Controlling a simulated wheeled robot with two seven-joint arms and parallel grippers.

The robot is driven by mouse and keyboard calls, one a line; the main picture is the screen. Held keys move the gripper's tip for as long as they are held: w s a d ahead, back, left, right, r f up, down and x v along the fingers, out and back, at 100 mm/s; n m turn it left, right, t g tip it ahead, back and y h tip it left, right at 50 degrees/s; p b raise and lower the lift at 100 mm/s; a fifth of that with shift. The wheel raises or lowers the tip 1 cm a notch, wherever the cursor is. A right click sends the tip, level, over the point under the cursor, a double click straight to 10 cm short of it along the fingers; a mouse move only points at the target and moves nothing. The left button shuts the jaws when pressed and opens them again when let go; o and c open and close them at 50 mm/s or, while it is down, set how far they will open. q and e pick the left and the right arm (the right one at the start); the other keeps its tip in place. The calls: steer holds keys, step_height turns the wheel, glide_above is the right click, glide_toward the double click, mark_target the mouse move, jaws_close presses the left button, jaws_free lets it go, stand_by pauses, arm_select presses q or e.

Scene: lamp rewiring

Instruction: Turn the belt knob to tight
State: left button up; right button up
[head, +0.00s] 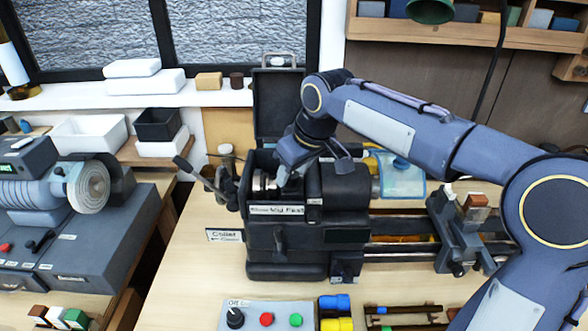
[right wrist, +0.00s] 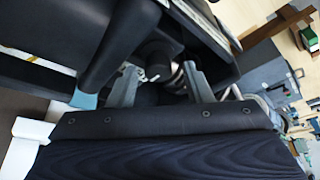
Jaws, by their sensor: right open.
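The lathe headstock (head: 285,240) stands on the bench with its black lid (head: 279,100) raised. My right gripper (head: 288,178) points down into the open top of the headstock, beside bright metal pulley parts (head: 262,182). In the right wrist view its two grey fingers (right wrist: 161,82) are apart. A dark round part (right wrist: 157,54) with a small pale mark lies beyond and between them. I cannot tell whether it is the belt knob, or whether a finger touches it. No knob label for tight is readable. My left gripper is not in view.
A label with speed words (head: 276,210) is on the headstock front. A control box (head: 268,319) with a black dial and red and green buttons stands in front. A grinder (head: 75,190) is at left. The tailstock (head: 462,235) is at right.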

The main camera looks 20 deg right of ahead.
mark_target(298, 177)
steer(key=shift+d+r, duration=0.1)
steer(key=shift+r, duration=0.25)
steer(key=p+v, duration=0.2)
steer(key=shift+r+p, duration=0.35)
steer(key=v, duration=0.4)
steer(key=shift+s+d+r, duration=0.1)
steer(key=shift+s+r, duration=0.1)
steer(key=shift+s, duration=0.2)
steer(key=shift+f, duration=0.1)
